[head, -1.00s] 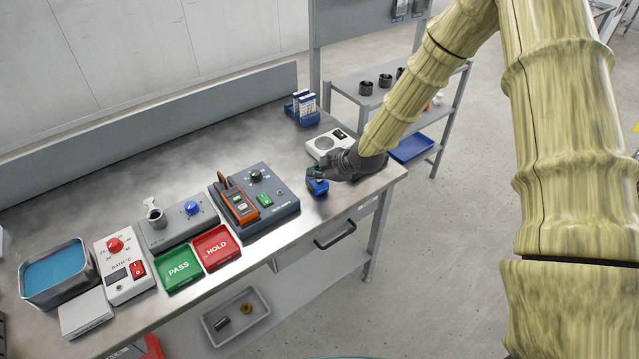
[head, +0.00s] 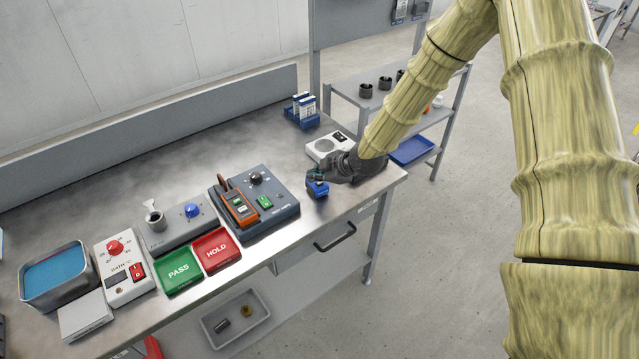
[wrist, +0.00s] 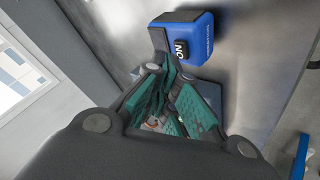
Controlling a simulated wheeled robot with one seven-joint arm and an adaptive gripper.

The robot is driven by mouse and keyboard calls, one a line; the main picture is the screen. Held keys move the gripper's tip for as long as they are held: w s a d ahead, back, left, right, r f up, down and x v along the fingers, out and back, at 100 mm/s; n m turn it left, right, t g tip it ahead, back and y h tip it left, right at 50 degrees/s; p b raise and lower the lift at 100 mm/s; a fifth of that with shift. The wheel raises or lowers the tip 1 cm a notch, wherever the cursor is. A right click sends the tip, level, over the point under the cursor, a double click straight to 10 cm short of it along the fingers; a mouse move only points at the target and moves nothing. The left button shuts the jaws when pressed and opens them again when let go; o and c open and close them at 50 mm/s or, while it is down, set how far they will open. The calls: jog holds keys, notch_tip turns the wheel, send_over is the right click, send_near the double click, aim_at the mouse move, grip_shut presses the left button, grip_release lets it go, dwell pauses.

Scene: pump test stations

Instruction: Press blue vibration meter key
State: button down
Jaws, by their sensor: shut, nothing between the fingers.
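The blue vibration meter (head: 317,188) lies on the steel bench near its front right edge. In the wrist view the blue meter (wrist: 200,24) shows at the top, with a black key (wrist: 181,49) marked in white on its near face. My gripper (head: 324,176) is shut and empty, right at the meter in the head view. In the wrist view its teal-padded fingers (wrist: 170,85) point toward the key's face, with the tips close beside the key. I cannot tell whether they touch it.
A grey tester with an orange handheld meter (head: 238,206) stands left of the gripper. A white boxed device (head: 325,146) is behind it, and a blue card holder (head: 302,112) farther back. Green PASS (head: 178,270) and red HOLD (head: 216,249) trays sit front left.

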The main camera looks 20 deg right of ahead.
aim_at(318, 185)
jog(key=shift+f, duration=0.2)
jog(key=shift+f+b, duration=0.3)
jog(key=shift+b, duration=0.05)
dwell(0.7)
jog(key=shift+r+p, duration=0.3)
jog(key=shift+r, duration=0.2)
jog(key=shift+r, duration=0.1)
jog(key=shift+r+p, duration=1.75)
jog(key=shift+r, duration=1.15)
